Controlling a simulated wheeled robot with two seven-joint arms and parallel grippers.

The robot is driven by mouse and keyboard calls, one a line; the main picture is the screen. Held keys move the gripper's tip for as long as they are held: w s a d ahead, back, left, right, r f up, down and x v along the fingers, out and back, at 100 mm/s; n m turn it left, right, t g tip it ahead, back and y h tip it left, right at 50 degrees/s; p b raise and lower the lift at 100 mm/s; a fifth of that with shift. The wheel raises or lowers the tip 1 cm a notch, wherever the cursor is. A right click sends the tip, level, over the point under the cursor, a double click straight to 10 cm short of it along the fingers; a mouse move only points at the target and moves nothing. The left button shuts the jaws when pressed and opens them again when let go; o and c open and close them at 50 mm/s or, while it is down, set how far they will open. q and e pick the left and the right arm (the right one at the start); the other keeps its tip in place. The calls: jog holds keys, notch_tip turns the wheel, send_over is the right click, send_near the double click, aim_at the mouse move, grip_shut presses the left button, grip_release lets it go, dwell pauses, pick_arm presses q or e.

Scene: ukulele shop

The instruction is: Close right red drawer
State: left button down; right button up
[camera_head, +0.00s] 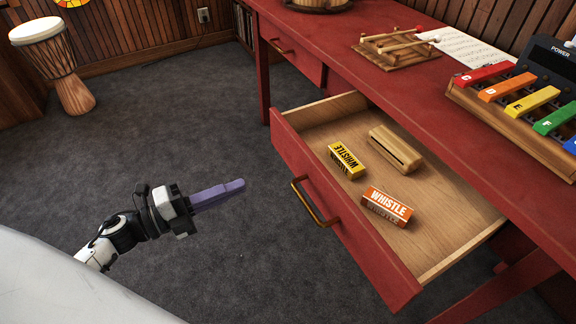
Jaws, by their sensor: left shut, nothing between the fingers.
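The right red drawer (292,160) is pulled well out of the red desk (380,75). Its front carries a brown bar handle (314,204). A yellow whistle box (347,160), an orange whistle box (388,206) and a wooden block (396,149) lie inside it. My left gripper (240,185) has purple fingers, is shut and empty, and is in front of the drawer, left of the handle and apart from it. My right gripper is not in view.
The left red drawer (296,60) is shut. A xylophone (520,105), a wooden rack (396,47) and paper sheets (465,45) are on the desktop. A drum (58,60) stands at the far left. The grey carpet (180,120) before the desk is clear.

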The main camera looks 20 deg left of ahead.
aim_at(302, 162)
pick_arm(q)
jog(key=x, duration=1.4)
jog(key=shift+s+d, duration=0.1)
